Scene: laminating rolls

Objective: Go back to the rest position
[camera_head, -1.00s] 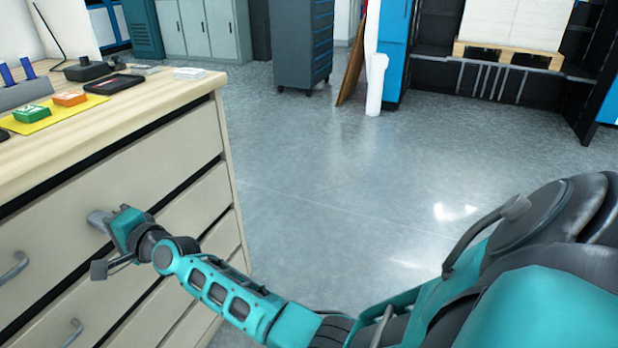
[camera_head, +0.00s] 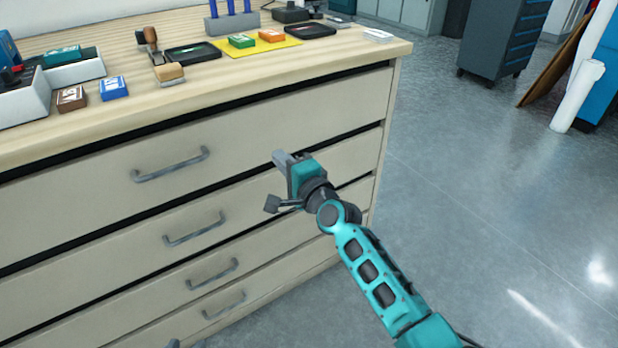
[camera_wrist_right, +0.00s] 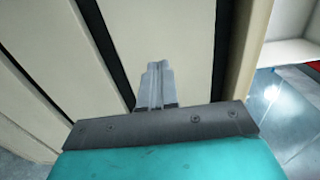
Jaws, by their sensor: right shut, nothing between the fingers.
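My right gripper (camera_head: 281,158) is in front of the wooden drawer cabinet (camera_head: 300,120), near its right end. It is shut and empty, to the right of the top drawer handle (camera_head: 170,165). In the right wrist view its closed fingers (camera_wrist_right: 155,85) point along the pale drawer fronts (camera_wrist_right: 180,40) and hold nothing. Only small dark tips, probably of my left gripper (camera_head: 174,343), show at the bottom edge of the head view; their opening cannot be made out.
The cabinet top carries a yellow sheet (camera_head: 262,49) with green and orange boxes, black trays (camera_head: 193,53), a wood-handled roller (camera_head: 160,62), small boxes (camera_head: 72,98) and a grey bin (camera_head: 75,74). Open grey floor (camera_head: 470,170) lies to the right. A dark tool cabinet (camera_head: 503,40) stands behind.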

